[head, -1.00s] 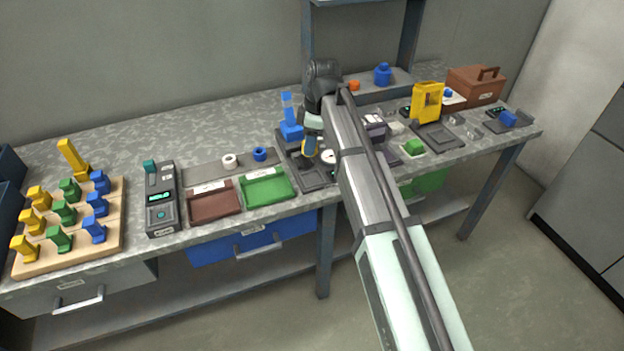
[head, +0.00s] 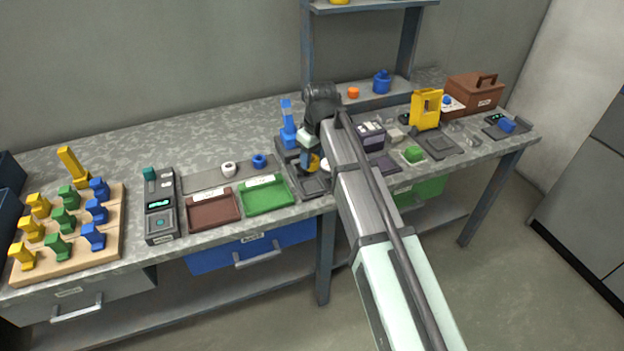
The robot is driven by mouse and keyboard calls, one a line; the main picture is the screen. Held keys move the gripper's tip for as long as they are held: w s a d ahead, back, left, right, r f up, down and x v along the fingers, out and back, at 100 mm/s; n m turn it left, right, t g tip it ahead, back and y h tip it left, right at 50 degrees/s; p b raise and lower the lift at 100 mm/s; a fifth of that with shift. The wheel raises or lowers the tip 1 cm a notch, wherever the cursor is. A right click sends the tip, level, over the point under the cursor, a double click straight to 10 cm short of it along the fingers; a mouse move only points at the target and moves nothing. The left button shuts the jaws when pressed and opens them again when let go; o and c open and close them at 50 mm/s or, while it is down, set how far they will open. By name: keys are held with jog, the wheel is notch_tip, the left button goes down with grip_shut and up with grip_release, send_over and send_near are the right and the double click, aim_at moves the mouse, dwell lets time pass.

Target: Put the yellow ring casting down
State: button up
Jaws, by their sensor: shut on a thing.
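The yellow ring casting (head: 315,163) shows as a small yellow patch at my gripper, in the middle of the head view. My gripper (head: 308,168) points down and is shut on it; the fingers hide part of it, and its hole is not clear. They are low over the dark machine base (head: 313,186) at the bench's front edge. I cannot tell whether the casting touches anything below.
A blue upright (head: 288,122) stands just behind my gripper. A green tray (head: 266,196) and a brown tray (head: 213,210) lie to the left. My arm hides some bench.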

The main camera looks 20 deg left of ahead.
jog(key=shift+f, duration=3.9)
jog(key=shift+f, duration=0.1)
jog(key=o, duration=1.1)
jog(key=r, duration=0.4)
jog(key=d+r, duration=0.1)
jog(key=r, duration=0.7)
jog(key=shift+s+d+r, duration=0.1)
jog(key=shift+s+d, duration=0.25)
